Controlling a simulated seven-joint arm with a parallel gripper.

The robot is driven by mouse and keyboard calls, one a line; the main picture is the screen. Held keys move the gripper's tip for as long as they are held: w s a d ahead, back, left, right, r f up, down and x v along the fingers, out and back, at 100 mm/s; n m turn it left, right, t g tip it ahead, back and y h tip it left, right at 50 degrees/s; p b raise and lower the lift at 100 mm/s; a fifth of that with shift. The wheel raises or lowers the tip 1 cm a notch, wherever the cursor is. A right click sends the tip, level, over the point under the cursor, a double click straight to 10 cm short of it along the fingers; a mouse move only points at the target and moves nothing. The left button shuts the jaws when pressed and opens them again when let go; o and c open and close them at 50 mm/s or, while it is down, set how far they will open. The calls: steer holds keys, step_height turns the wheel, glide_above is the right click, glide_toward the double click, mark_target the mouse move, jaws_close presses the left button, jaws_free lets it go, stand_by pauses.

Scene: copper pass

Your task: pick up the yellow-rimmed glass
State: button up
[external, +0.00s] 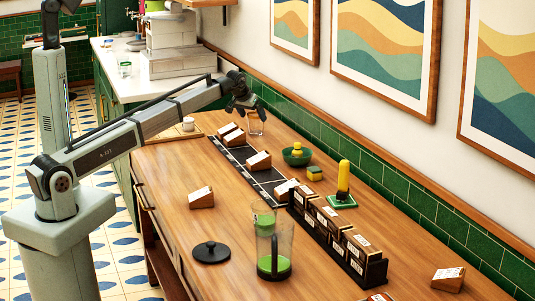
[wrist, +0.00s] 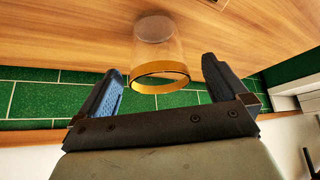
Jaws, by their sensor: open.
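The yellow-rimmed glass (wrist: 158,52) is clear with an amber-yellow rim and stands upright on the wooden table. In the wrist view its rim faces me, between and just ahead of my two fingers. My gripper (wrist: 166,84) is open, with one finger on each side of the glass and a visible gap on both sides. In the external view the glass (external: 255,122) stands at the far end of the table, just below my gripper (external: 246,108), partly hidden by it. I cannot tell how far the fingertips reach down past the rim.
A dark rack (external: 240,160) with wooden blocks runs near the glass. The green tiled wall (wrist: 60,97) is close behind the glass.

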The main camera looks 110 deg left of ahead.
mark_target(256, 122)
steer(key=x, duration=0.5)
steer(key=shift+w+d, duration=0.1)
steer(key=c, duration=1.1)
